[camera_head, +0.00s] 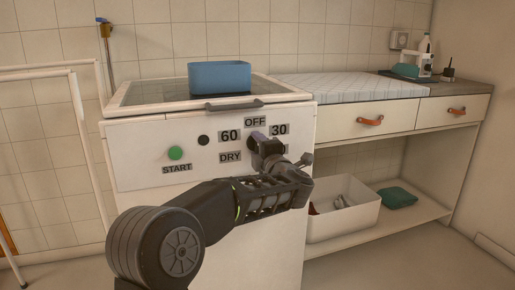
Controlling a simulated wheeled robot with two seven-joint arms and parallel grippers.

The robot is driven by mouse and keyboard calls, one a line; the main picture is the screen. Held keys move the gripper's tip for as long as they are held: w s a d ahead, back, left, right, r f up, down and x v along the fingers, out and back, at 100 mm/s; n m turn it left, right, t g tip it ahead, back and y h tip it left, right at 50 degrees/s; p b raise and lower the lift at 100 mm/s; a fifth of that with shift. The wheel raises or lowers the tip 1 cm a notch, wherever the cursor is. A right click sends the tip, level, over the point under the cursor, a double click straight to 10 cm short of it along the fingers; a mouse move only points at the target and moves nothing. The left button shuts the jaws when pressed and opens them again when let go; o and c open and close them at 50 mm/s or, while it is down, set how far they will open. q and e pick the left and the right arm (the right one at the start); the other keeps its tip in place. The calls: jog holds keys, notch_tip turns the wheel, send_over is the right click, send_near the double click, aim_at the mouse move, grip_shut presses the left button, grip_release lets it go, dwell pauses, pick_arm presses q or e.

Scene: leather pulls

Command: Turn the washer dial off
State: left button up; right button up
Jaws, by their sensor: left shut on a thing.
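The washer (139,147) is a white top-loading machine with a labelled front panel. Its dial (258,136) sits among the labels OFF (255,121) above, 60 (229,136) to the left, 30 (279,130) to the right and DRY (230,156) at lower left. Only a small purplish part of the dial shows. My left gripper (262,146) is in front of the dial and shut on it, hiding most of it. I cannot tell which label the dial points to. My right gripper is not in view.
A green START button (175,153) and a black knob (204,140) are left of the dial. A blue tub (220,76) stands on the washer lid. A counter with drawers (368,121) is at the right, with a white bin (343,226) below it.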

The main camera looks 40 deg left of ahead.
pick_arm(q)
jog(key=o, duration=1.4)
jog(key=shift+c, duration=0.2)
jog(key=shift+d, duration=0.1)
jog(key=p+v, duration=0.2)
jog(key=v, duration=0.5)
jog(key=shift+s+d, duration=0.25)
jog(key=shift+d, duration=0.05)
